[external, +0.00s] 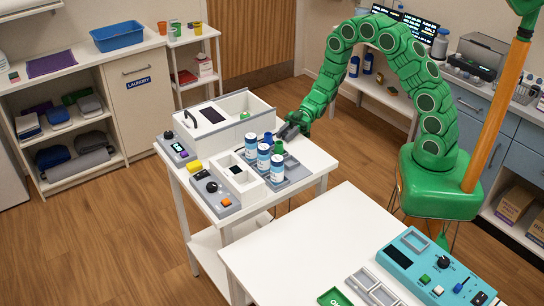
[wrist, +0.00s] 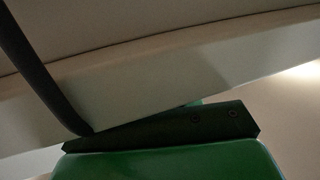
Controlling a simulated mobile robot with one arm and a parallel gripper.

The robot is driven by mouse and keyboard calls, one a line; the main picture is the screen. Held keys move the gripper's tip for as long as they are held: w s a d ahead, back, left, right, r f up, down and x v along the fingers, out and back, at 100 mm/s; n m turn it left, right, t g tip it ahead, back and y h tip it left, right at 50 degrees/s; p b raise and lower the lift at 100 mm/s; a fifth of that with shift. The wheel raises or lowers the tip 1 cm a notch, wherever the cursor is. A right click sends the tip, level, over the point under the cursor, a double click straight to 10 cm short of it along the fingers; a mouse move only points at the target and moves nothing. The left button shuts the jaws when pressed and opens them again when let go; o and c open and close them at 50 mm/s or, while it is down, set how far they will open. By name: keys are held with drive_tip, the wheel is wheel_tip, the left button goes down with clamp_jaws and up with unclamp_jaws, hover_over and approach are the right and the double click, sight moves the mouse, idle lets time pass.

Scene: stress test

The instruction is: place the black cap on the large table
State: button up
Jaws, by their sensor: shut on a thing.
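In the wrist view a black jaw part (wrist: 165,130) lies across the green gripper body. I cannot pick out the black cap for certain. The large white table (external: 315,235) is in front, its middle bare.
Several blue-capped bottles (external: 264,158) stand just in front of my gripper. The white box (external: 245,105) has a black handle and stands to its left. Control panels (external: 213,193) line the smaller table's left side. A turquoise panel (external: 435,272) and grey trays (external: 372,288) occupy the large table's right.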

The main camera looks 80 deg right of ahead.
drive_tip(key=shift+f, duration=0.1)
drive_tip(key=o, duration=1)
drive_tip(key=shift+o, duration=0.2)
drive_tip(key=v, duration=1.2)
